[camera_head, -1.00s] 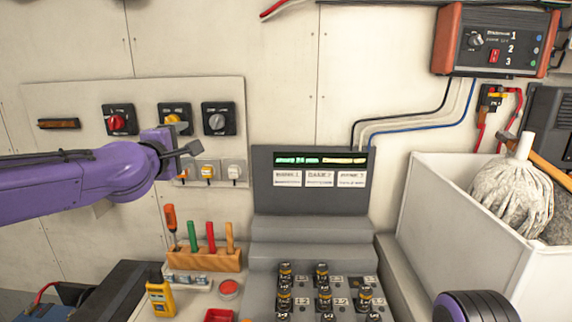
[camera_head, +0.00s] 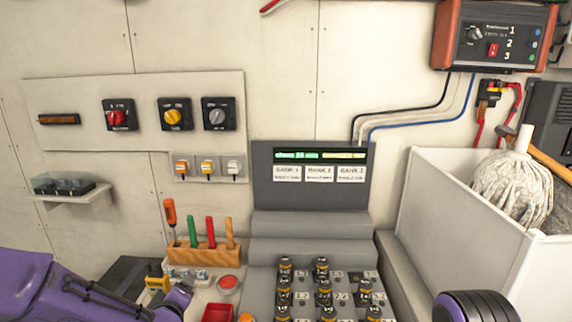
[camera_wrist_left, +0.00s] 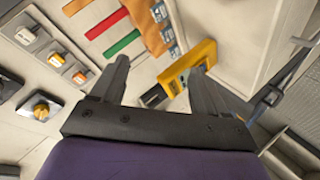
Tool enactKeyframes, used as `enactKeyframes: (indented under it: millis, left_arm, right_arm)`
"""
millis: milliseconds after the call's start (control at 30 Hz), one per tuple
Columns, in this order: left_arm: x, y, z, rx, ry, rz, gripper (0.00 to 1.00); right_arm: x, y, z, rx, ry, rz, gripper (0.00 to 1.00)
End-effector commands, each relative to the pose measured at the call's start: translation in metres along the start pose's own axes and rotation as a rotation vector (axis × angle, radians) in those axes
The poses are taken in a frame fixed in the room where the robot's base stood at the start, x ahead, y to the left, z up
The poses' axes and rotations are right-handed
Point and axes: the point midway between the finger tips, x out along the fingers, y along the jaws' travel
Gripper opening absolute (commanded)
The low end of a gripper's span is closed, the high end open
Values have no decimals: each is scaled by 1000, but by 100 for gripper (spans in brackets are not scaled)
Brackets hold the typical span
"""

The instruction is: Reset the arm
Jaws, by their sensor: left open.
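My left arm comes in low from the left in the head view, and its wrist is at the bottom left; the fingers are hard to make out there. In the left wrist view my left gripper (camera_wrist_left: 158,85) is open, with its two dark fingers apart and nothing held between them. A yellow meter (camera_wrist_left: 190,68) lies beyond the fingertips in that view, and it is partly hidden behind my wrist in the head view (camera_head: 157,282). My right gripper does not show; only a purple rounded part of mine is at the lower right of the head view.
The wall panel holds red, yellow and grey rotary switches (camera_head: 173,115). A wooden tool rack (camera_head: 205,255) stands near my left wrist, with a red button (camera_head: 228,283) and red tray (camera_head: 218,313) beside it. A grey console (camera_head: 312,225) is central. A white bin (camera_head: 455,215) holds a mop (camera_head: 510,188).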

Motion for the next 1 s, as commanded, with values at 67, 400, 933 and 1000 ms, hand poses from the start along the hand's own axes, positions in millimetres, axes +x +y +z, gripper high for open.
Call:
enactKeyframes:
  millis: [67, 400, 933, 1000]
  left_arm:
    - [-3, -69, 39, 107, -48, -91, 74]
    - [-109, -327, 146, 510, -364, -458, 74]
    - [-168, -406, 174, 615, -518, -605, 74]
    - [-167, -406, 174, 615, -518, -605, 74]
  right_arm:
    - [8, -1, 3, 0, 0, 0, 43]
    - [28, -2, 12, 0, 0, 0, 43]
    - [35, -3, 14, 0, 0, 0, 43]
    - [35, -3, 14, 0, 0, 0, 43]
